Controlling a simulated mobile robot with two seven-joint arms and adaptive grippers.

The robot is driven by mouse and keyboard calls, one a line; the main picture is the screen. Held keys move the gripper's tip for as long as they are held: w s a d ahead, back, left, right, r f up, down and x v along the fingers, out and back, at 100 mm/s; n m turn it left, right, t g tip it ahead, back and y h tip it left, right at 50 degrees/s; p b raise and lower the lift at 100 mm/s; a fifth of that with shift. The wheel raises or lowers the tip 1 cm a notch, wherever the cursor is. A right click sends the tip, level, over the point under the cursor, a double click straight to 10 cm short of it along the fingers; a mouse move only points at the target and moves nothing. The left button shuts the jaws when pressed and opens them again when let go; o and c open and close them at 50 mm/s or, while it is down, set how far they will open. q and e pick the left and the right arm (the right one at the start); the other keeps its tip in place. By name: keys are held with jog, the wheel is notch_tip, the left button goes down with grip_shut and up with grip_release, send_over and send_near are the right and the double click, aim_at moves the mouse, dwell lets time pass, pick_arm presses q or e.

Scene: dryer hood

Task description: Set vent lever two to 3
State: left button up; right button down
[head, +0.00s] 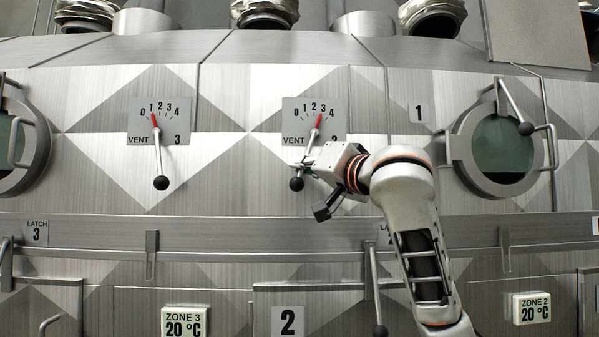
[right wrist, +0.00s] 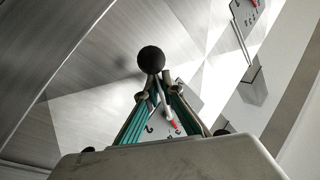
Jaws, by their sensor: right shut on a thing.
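The vent lever two (head: 312,142) hangs below its dial plate (head: 300,108), with a black ball (head: 296,184) at its lower end. Its red pointer (head: 318,120) points at about 3 on the 0 to 4 scale. My right gripper (head: 302,166) is at the lever's lower rod, just above the ball. In the right wrist view the black ball (right wrist: 151,59) sits just beyond the fingertips (right wrist: 154,97), which are shut on the lever rod. My left gripper is not in view.
The vent 3 lever (head: 158,150) hangs to the left, its pointer near 1. A round window (head: 500,150) with a handle stands out at the right. A ledge (head: 200,229) with latch levers runs below. Pipes (head: 265,12) top the hood.

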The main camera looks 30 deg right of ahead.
jog(key=c, duration=2.2)
grip_release()
jog(key=shift+s, duration=0.1)
jog(key=s, duration=0.4)
jog(key=s+f, duration=0.1)
jog(key=s, duration=0.2)
jog(key=s+f, duration=0.1)
jog(key=s, duration=0.3)
jog(key=shift+s+a, duration=0.25)
jog(key=shift+s, duration=0.1)
